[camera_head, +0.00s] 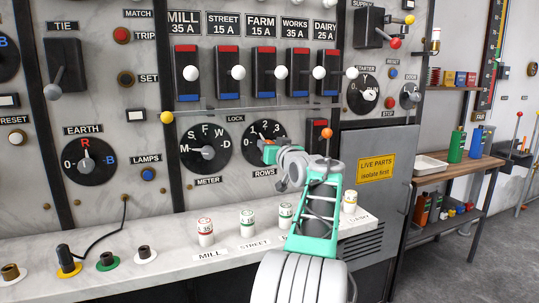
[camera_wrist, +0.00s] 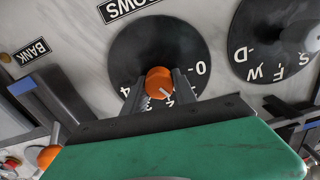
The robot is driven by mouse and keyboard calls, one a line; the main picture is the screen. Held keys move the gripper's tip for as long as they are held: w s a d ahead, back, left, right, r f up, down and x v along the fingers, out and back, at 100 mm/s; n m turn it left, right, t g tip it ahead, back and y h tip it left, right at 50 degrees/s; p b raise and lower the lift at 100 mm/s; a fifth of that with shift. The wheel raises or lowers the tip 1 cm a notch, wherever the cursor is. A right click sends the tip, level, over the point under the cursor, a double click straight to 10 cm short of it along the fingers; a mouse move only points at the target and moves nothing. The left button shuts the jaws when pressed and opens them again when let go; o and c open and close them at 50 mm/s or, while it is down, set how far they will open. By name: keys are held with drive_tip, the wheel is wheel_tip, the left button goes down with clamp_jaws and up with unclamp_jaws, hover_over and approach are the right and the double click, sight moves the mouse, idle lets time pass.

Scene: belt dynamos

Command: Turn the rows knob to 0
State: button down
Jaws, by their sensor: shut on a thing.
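The rows knob (camera_wrist: 158,82) is a small orange knob at the centre of a black round dial (camera_wrist: 150,45); in the wrist view it shows upside down. My gripper (camera_wrist: 160,88) is shut on the knob, one dark finger on each side. A pale pointer mark on the knob slants down and right, towards the figures around 1 and 2; its exact setting is hard to tell. The 0 is at the right of the dial in this view. In the head view the dial (camera_head: 250,155) is partly covered by my gripper (camera_head: 266,146).
The meter dial (camera_head: 208,160) is left of the rows dial. Above are several white-knobbed switches (camera_head: 238,73). A lever with an orange ball (camera_head: 326,133) stands close to my arm on the right. A bench ledge (camera_head: 130,240) with several labelled fuses lies below.

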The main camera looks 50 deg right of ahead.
drive_tip(key=n+b, duration=0.1)
drive_tip(key=n, duration=0.1)
drive_tip(key=n+b, duration=0.2)
drive_tip(key=n, duration=0.1)
drive_tip(key=shift+w+f+n+b, duration=0.1)
drive_tip(key=shift+f+n+b, duration=0.15)
drive_tip(key=shift+n+b, duration=0.1)
drive_tip(key=shift+a+r+n+b, duration=0.15)
drive_tip(key=shift+n+b, duration=1.05)
drive_tip(key=shift+n, duration=1.05)
drive_tip(key=c, duration=1)
unclamp_jaws()
drive_tip(key=v, duration=0.7)
drive_tip(key=shift+s+a, duration=0.2)
drive_tip(key=shift+s, duration=0.15)
